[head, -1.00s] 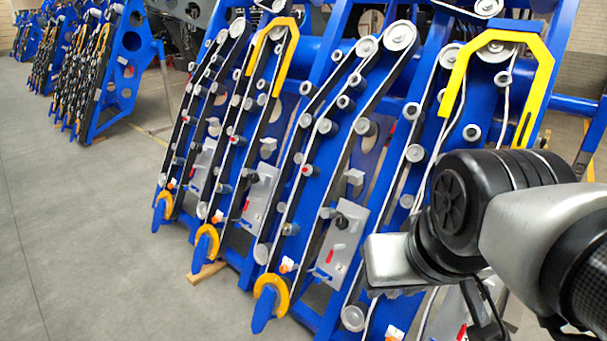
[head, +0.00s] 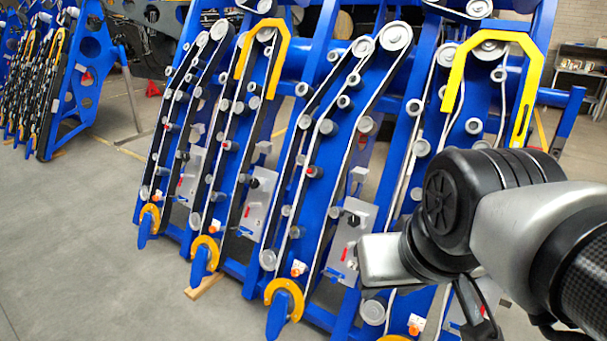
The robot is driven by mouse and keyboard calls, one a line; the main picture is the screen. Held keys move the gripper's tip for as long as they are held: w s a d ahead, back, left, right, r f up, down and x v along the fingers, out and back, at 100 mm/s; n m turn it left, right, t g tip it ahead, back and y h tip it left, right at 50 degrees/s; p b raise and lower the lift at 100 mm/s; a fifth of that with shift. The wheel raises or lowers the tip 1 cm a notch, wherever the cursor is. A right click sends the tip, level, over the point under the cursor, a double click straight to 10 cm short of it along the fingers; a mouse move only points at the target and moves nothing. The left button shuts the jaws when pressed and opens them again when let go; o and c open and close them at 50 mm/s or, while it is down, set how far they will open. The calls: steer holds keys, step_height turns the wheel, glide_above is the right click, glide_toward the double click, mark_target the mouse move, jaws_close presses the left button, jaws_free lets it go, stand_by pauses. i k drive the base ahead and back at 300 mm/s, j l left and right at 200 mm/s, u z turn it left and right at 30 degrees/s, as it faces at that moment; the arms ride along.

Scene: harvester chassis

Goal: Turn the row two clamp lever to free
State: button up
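The blue harvester chassis (head: 325,205) stands ahead, with several sloping rows of rollers and belts. Grey plates sit between the belts; one plate (head: 350,232) near the middle carries a small red lever-like part (head: 344,253) and a dark knob (head: 353,219). Another grey plate (head: 259,200) to its left also has a small red part (head: 247,210). Which one is the row two clamp lever, and how it is set, I cannot tell at this size. My arm comes in from the right and covers the chassis's lower right. My gripper's fingers do not show.
Yellow curved guards (head: 283,42) top the rows, and orange-tipped blue points (head: 204,253) stick out low at the front. A wood block (head: 205,286) lies on the floor. Grey floor (head: 90,245) is clear at the left. More blue machines (head: 80,85) stand far left.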

mark_target(345, 254)
steer(key=i+j+z, duration=0.1)
steer(key=j, duration=0.25)
steer(key=i+j+z, duration=0.1)
steer(key=j, duration=0.25)
steer(key=i+j+z, duration=0.1)
steer(key=j, duration=0.3)
steer(key=i+j+z, duration=0.4)
steer(key=i+j, duration=0.55)
steer(key=i, duration=0.05)
